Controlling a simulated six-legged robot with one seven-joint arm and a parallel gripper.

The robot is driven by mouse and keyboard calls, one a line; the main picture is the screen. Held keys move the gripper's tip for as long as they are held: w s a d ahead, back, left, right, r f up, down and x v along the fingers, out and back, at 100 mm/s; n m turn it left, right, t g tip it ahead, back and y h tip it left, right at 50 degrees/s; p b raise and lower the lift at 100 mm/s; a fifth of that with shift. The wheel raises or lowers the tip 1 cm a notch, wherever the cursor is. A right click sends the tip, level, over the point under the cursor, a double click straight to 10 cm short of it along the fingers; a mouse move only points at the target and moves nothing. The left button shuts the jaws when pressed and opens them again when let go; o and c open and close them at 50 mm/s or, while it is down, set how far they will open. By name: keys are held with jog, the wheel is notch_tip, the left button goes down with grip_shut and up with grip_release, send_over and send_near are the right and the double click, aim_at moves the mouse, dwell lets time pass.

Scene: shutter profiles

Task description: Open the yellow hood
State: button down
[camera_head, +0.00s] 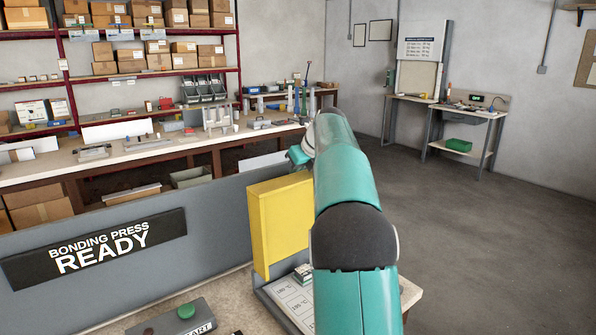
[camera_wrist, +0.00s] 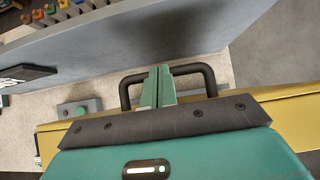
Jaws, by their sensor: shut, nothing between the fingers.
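The yellow hood (camera_head: 282,220) stands on the bench in the head view, beside the grey panel, and my arm covers its right part. In the wrist view a strip of the hood (camera_wrist: 292,115) shows behind my gripper. Its black handle (camera_wrist: 206,78), a U-shaped bar, sticks out past the hood's edge. My gripper (camera_wrist: 158,72) is shut and empty. Its green fingertips overlap the middle of the handle bar in the wrist view; I cannot tell whether they touch it. The fingertips are not clear in the head view.
The grey panel (camera_head: 130,215) bears a "BONDING PRESS READY" sign (camera_head: 95,248). A box with a green button (camera_head: 186,311) sits on the bench at the front. A white temperature card (camera_head: 292,300) lies below the hood. Open floor (camera_head: 480,240) lies to the right.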

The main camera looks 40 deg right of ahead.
dwell(0.4)
jog(key=v, duration=1.4)
jog(key=shift+f, duration=0.1)
jog(key=s+a+f+n, duration=0.2)
jog(key=s+a+n, duration=0.2)
jog(key=a+n, duration=0.3)
jog(key=s+a+f+n+g, duration=0.15)
jog(key=s+a+n, duration=0.25)
jog(key=a, duration=0.4)
jog(key=s+a+f+n, duration=0.2)
jog(key=s+a+n, duration=0.1)
jog(key=a+n, duration=0.4)
jog(key=s+a+f+n, duration=1.3)
jog(key=s+f+n, duration=0.3)
jog(key=s+n, duration=0.1)
jog(key=shift+s+a+f+n+g, duration=0.2)
jog(key=shift+s+f+n+g, duration=0.05)
jog(key=shift+f+n+g, duration=0.1)
